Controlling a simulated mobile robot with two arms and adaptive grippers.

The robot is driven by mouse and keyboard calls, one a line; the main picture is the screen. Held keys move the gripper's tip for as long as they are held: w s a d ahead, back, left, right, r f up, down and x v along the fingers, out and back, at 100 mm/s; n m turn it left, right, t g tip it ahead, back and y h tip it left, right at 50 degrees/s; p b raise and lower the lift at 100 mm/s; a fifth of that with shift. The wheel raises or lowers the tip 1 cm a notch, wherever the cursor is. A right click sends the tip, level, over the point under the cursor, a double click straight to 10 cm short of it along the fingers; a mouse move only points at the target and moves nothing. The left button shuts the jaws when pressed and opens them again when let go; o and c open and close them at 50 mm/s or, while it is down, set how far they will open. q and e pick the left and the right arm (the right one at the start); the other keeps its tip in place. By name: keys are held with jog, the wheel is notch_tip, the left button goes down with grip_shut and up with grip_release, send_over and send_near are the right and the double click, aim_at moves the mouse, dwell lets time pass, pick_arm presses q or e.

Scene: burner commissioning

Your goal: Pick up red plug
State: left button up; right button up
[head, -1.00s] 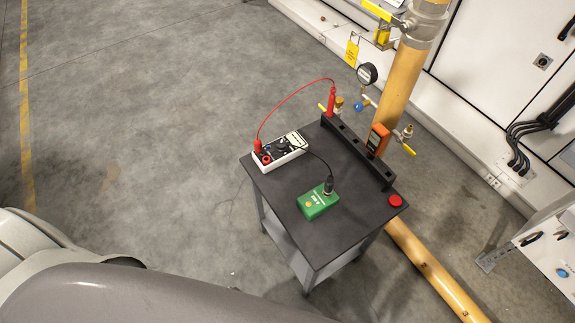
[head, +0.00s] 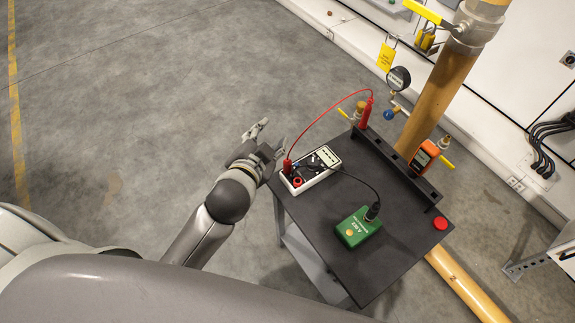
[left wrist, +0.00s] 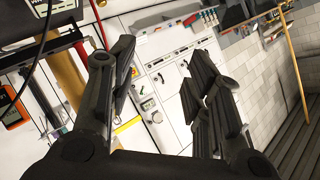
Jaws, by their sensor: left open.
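A red plug (head: 287,166) stands upright in the near left end of the white multimeter (head: 317,171). A red lead (head: 322,115) arcs from it to a red probe (head: 366,112) standing at the far end of the black rack (head: 398,167). My left gripper (head: 273,132) is open and empty, just left of the multimeter, past the cart's left edge and apart from the plug. In the left wrist view its two fingers (left wrist: 160,68) are spread, with wall panels behind them. I do not make out the red plug there. My right gripper is not in view.
The dark cart top (head: 375,270) also carries a green box (head: 358,226) with a black plug and lead, and a red button (head: 440,223). An orange device (head: 425,156) sits at the rack, beside a yellow pipe (head: 432,110) and gauge (head: 399,78). The floor at left is clear.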

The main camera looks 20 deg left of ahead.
pick_arm(q)
jog(key=w+d+r+m+t+h, duration=0.2)
jog(key=d+r+m+t+h, duration=0.1)
jog(key=d+r+m+h, duration=0.55)
jog(key=w+d+r+m+t+h, duration=0.3)
jog(key=d+r+m, duration=0.3)
jog(key=r, duration=0.5)
jog(key=s+d+f+m+g+h, duration=0.1)
jog(key=s+d+m+g+h, duration=0.25)
jog(key=d+m+g, duration=0.5)
jog(key=s+d+f+m+g+h, duration=0.1)
jog(key=s+d+m+g+h, duration=0.3)
jog(key=m, duration=0.8)
jog(key=m+g+y, duration=0.7)
jog(key=m+y, duration=0.5)
jog(key=y, duration=0.6)
send_over(287, 160)
jog(key=f, duration=2)
jog(key=shift+w+d+f, duration=0.1)
jog(key=shift+d+f, duration=0.05)
jog(key=shift+d, duration=0.05)
jog(key=f, duration=0.5)
jog(key=shift+a, duration=0.35)
jog(key=f, duration=0.2)
jog(key=f+p, duration=0.1)
jog(key=f, duration=0.2)
jog(key=shift+d+f, duration=0.2)
jog(key=shift+f, duration=0.15)
